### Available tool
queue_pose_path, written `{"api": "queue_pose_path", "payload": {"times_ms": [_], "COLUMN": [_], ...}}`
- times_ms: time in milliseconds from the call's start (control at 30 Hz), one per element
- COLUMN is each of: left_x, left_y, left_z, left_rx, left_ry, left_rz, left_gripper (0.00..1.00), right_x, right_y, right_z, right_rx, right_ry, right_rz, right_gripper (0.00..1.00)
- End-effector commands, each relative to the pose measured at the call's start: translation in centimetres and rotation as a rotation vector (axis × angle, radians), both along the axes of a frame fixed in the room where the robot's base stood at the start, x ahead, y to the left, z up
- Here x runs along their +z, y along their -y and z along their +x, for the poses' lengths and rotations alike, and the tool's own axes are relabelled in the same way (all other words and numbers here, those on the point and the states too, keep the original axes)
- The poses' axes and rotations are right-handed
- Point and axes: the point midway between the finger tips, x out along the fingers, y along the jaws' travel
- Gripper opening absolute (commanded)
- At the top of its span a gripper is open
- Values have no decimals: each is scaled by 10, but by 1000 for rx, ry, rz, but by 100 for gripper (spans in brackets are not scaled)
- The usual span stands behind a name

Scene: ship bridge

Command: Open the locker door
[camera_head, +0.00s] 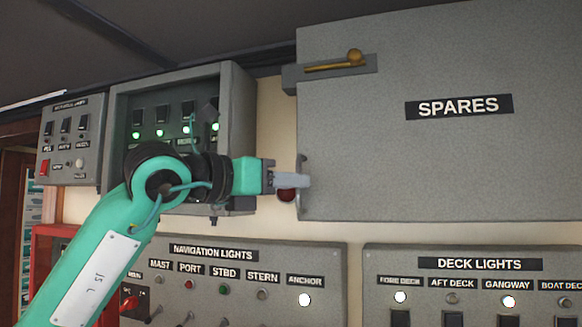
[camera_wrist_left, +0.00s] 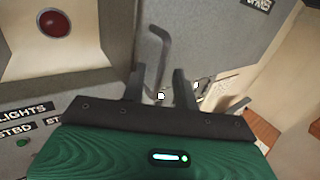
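The grey locker door (camera_head: 430,165) bears a SPARES label and looks shut. A brass latch lever (camera_head: 340,64) lies nearly level on a bracket at its upper left. A slim grey handle (camera_head: 301,168) stands at the door's lower left edge. In the left wrist view the handle (camera_wrist_left: 158,50) shows as a bent bar. My left gripper (camera_head: 306,181) is at this edge, its fingers partly covering the handle in the head view. In the wrist view my left gripper (camera_wrist_left: 160,80) has its fingers apart, with the bar's lower end between them; contact is unclear. My right gripper is out of view.
A switch box (camera_head: 238,110) with green lamps stands left of the locker, behind my left arm. Navigation lights (camera_head: 250,270) and deck lights (camera_head: 490,250) panels lie below. A red round thing (camera_head: 286,195) is just under my left gripper.

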Motion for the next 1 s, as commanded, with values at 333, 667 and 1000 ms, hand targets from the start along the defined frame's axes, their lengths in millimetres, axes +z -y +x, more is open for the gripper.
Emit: {"api": "queue_pose_path", "payload": {"times_ms": [333,667,1000], "left_x": [-1,-1,-2], "left_y": [9,9,6], "left_z": [7,7,-1], "left_rx": [0,0,9], "left_ry": [-1,-1,4], "left_rz": [1,1,1], "left_gripper": [30,0,0], "right_x": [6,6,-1], "right_y": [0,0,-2], "right_z": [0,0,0], "right_rx": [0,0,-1], "right_ry": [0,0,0], "right_rz": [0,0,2], "right_gripper": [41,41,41]}}
